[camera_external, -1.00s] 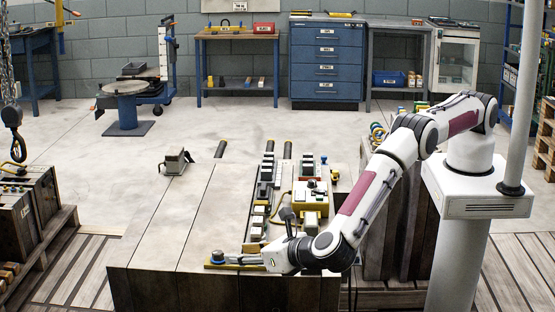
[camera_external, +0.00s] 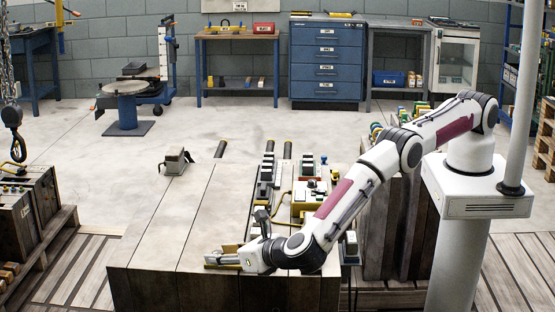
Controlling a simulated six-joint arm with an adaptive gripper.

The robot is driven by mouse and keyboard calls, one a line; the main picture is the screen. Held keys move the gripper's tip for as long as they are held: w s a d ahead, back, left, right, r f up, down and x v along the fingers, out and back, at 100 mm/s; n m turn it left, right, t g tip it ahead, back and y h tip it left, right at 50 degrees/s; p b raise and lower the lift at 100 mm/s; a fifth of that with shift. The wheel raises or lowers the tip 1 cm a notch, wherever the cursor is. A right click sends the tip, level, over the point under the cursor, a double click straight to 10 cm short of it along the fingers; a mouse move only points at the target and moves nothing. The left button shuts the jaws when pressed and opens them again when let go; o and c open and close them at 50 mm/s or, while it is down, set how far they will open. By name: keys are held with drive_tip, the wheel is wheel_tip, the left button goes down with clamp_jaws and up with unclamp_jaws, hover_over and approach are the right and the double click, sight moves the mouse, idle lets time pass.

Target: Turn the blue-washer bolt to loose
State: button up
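My gripper (camera_external: 219,257) is low at the front of the large wooden-topped block (camera_external: 190,225), pointing left. Its grey fingers are over a yellowish strip (camera_external: 209,266) near the block's front edge. The blue-washer bolt cannot be made out now; the fingers cover the place where a blue round part showed earlier. The fingers are small in the picture, and I cannot tell whether they are shut on anything.
A yellow box (camera_external: 306,198) and a row of grey clamp-like parts (camera_external: 265,185) stand on the block to the right, near my forearm. A grey metal piece (camera_external: 175,162) sits at the block's back left edge. The block's left top is clear.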

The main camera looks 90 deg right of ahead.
drive_tip(key=shift+w+d+f, duration=0.1)
clamp_jaws()
drive_tip(key=shift+d+n+t+y, duration=0.2)
drive_tip(key=shift+n+t+y, duration=0.5)
drive_tip(key=shift+n+y, duration=0.95)
drive_tip(key=shift+d+n+t+y, duration=0.2)
drive_tip(key=shift+n+t+y, duration=0.5)
drive_tip(key=shift+n+y, duration=0.95)
unclamp_jaws()
drive_tip(key=shift+s, duration=0.25)
drive_tip(key=shift+v, duration=5.9)
